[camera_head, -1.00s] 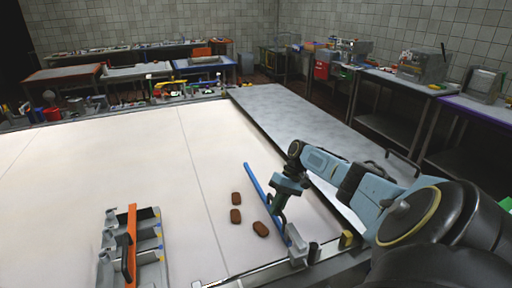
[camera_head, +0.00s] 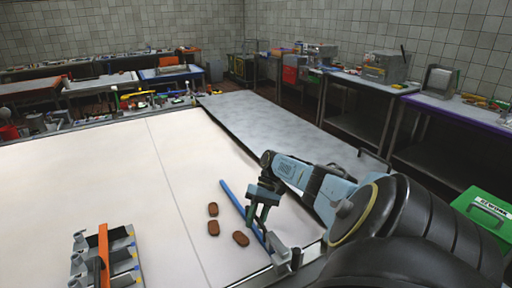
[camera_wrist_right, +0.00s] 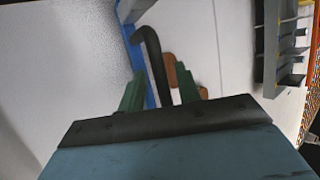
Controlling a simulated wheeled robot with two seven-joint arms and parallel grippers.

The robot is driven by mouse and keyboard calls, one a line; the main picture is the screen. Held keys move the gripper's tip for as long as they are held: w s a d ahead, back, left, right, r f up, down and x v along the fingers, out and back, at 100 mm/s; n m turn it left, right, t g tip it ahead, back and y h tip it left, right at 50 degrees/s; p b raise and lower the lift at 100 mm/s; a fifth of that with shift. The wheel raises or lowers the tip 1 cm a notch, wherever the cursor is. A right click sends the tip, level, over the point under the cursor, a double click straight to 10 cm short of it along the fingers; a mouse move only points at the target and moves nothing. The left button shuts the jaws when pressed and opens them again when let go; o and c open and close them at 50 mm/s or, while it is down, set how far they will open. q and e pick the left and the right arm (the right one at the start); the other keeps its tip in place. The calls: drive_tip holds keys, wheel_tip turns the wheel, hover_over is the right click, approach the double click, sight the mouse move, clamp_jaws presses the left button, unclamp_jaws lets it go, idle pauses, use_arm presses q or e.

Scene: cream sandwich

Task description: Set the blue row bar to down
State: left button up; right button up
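The blue row bar (camera_head: 231,194) is a long thin bar lying at a slant near the right edge of the white table. Its near end reaches a grey bracket (camera_head: 280,248). My right gripper (camera_head: 258,210) is over the near half of the bar and hides part of it. In the right wrist view its two green fingers (camera_wrist_right: 161,90) are apart. A dark curved handle (camera_wrist_right: 153,62) stands between them, and the blue bar (camera_wrist_right: 132,45) shows behind it. I cannot tell whether the fingers touch the handle. My left gripper is not in view.
Several brown oblong pieces (camera_head: 213,210) lie just left of the bar. A grey rack with an orange bar (camera_head: 104,255) stands at the front left. The middle of the white table (camera_head: 110,170) is clear. A green box (camera_head: 485,212) is at the right.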

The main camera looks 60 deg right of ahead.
drive_tip(key=shift+r, duration=0.15)
drive_tip(key=shift+d+r, duration=0.15)
drive_tip(key=shift+d, duration=0.05)
drive_tip(key=b+v, duration=0.6)
drive_tip(key=v, duration=0.6)
drive_tip(key=shift+d+r, duration=0.15)
drive_tip(key=shift+r, duration=0.2)
drive_tip(key=shift+s, duration=0.1)
idle(0.4)
